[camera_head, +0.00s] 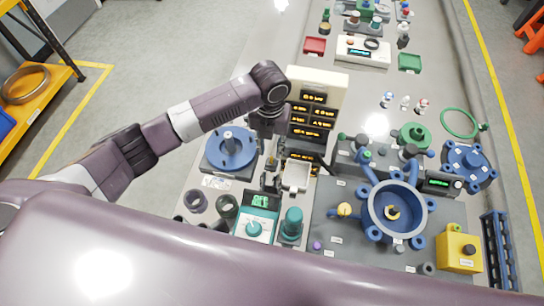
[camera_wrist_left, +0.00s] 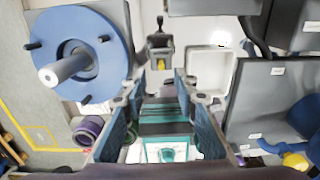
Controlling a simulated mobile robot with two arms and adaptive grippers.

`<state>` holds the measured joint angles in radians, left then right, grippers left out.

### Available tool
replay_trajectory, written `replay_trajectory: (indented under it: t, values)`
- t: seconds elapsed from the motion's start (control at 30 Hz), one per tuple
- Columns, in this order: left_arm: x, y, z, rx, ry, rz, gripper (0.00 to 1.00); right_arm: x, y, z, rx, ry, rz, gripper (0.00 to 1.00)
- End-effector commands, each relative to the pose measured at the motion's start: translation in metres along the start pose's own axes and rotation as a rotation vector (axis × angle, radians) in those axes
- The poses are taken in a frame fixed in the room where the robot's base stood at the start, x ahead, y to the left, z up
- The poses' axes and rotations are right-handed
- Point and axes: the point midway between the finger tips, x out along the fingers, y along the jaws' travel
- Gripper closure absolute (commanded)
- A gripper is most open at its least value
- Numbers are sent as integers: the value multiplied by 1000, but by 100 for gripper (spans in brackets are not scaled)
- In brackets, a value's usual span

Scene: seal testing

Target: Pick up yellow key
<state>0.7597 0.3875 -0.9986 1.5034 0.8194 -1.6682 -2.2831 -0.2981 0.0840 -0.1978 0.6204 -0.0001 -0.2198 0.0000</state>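A small yellow piece (camera_wrist_left: 163,66), which looks like the yellow key, sits in a dark upright holder (camera_wrist_left: 160,42) in the left wrist view. It lies just beyond and between the fingertips of my left gripper (camera_wrist_left: 160,88). The fingers are spread apart with nothing between them. In the head view my left gripper (camera_head: 271,178) hangs over the table beside the white square tray (camera_head: 296,176). The key is too small there to make out clearly. My right gripper is not in view.
A blue round fixture with a post (camera_head: 231,150) stands left of my gripper. A panel with lit displays (camera_head: 314,105) rises behind it. A teal-topped device (camera_head: 256,226) is in front. A blue bowl fixture (camera_head: 412,229) stands to the right.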

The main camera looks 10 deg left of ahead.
Motion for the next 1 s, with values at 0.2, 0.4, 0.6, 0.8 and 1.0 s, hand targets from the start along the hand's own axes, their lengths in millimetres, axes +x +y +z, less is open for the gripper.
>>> replay_trajectory:
  t: [0.2,0.4,0.6,0.8,1.0]
  values:
    - [29,-3,2,-1,4,0,73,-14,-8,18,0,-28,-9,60]
    - [47,-3,2,0,0,0,73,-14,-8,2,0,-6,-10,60]
    - [48,-2,2,0,-1,0,73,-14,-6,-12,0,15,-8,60]
    - [47,-2,3,0,-1,0,94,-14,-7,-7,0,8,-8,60]
    - [47,-2,3,0,-1,0,100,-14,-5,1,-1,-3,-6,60]
